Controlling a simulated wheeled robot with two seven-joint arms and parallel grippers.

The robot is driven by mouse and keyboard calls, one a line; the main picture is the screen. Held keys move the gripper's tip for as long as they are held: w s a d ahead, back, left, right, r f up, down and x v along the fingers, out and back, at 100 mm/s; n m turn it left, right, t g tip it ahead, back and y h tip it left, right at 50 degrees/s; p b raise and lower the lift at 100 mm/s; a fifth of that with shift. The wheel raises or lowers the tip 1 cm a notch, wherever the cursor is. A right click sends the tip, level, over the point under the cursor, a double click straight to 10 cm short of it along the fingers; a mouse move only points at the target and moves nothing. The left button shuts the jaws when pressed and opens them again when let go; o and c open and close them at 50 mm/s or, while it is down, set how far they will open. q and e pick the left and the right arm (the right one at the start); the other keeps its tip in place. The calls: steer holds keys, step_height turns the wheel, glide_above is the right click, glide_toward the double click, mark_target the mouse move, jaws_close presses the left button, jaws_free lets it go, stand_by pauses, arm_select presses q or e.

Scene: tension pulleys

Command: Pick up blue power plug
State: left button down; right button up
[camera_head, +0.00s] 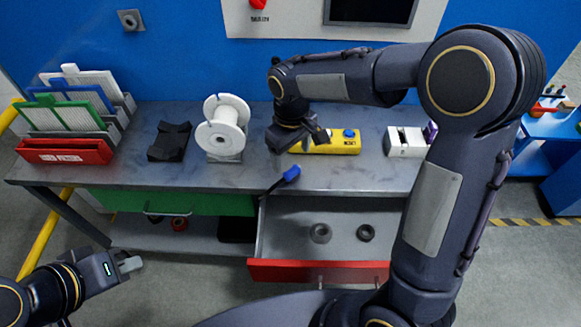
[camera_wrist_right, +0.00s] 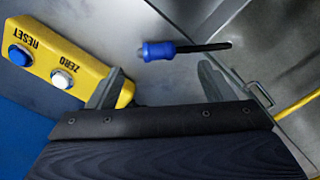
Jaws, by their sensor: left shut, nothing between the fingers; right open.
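The blue power plug (camera_head: 291,173) lies at the front edge of the workbench, above the open drawer. A thin black part runs from it toward the lower left, over the edge. In the right wrist view the blue plug (camera_wrist_right: 160,50) lies ahead of the fingertips, between the lines of the two fingers, with its black part pointing right. My right gripper (camera_head: 301,145) is open and empty above the bench, just behind the plug; its fingers also show in the wrist view (camera_wrist_right: 158,82). My left gripper (camera_head: 131,264) is shut and empty at the lower left, away from the bench.
A yellow button box (camera_head: 345,147) sits close to my right gripper. A white spool (camera_head: 223,128), black item (camera_head: 170,141), file rack (camera_head: 65,150) and white box (camera_head: 405,148) stand along the workbench (camera_head: 215,175). The red-fronted drawer (camera_head: 320,271) is open, holding two rings.

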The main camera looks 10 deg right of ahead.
mark_target(293, 169)
steer(key=f, duration=0.4)
steer(key=f+p, duration=0.1)
steer(key=f, duration=0.1)
steer(key=shift+w+d+f, duration=0.15)
steer(key=shift+d+f, duration=0.1)
steer(key=shift+d, duration=0.1)
steer(key=shift+c, duration=0.2)
steer(key=c, duration=1.1)
